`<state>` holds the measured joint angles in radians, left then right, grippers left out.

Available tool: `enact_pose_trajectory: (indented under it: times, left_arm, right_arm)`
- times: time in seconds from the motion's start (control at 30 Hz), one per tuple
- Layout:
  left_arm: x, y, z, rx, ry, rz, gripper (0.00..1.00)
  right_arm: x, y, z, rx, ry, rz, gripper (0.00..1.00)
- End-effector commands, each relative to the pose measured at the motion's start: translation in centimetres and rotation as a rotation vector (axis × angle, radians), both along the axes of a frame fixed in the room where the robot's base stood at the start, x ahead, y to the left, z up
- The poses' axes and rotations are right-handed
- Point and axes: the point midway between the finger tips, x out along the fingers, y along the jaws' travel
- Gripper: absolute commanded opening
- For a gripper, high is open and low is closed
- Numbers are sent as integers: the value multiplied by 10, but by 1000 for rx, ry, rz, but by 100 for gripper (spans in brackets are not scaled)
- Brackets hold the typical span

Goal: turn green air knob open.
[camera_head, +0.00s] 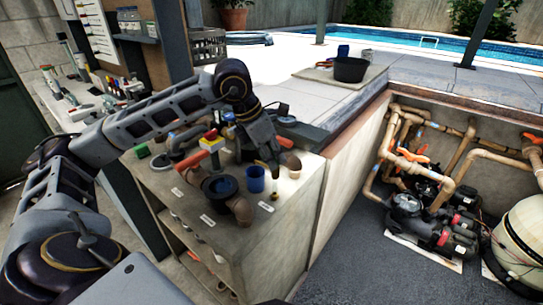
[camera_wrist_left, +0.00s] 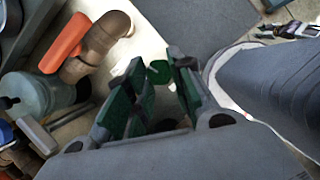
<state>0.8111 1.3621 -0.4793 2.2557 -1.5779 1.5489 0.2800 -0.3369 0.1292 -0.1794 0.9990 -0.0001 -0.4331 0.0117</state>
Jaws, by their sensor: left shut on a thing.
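My left gripper (camera_head: 274,163) reaches down over the right part of the worktop, its fingers close to a brown pipe fitting. In the left wrist view, the green air knob (camera_wrist_left: 158,72) is a small round green piece between the green-padded fingers of my left gripper (camera_wrist_left: 160,82), which is shut on it. In the head view the knob is hidden by the gripper. My right gripper is in neither view.
A brown pipe elbow with an orange handle (camera_wrist_left: 65,43) is beside the gripper. A blue cup (camera_head: 254,180) and a dark blue round fitting (camera_head: 219,187) stand on the worktop (camera_head: 262,222). Pumps (camera_head: 410,206) and pipes fill the pit at right.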

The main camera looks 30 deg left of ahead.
Motion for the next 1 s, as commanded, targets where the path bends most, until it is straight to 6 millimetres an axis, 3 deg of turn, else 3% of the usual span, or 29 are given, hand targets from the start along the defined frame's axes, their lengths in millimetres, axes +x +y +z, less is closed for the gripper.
enact_pose_trajectory:
  times: [0.6,0.63,0.7,0.8,1.0]
  left_arm:
    - [-1,-1,-3,-1,6,36,0]
    - [-1,-1,-3,-1,6,36,27]
    - [-1,-1,-2,-1,6,36,36]
    - [-1,-1,-2,-1,5,37,46]
    - [0,-1,-1,0,2,37,46]
  right_arm:
    - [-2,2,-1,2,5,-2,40]
    - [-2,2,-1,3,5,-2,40]
    - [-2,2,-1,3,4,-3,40]
    - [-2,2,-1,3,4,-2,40]
    - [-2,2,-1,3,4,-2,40]
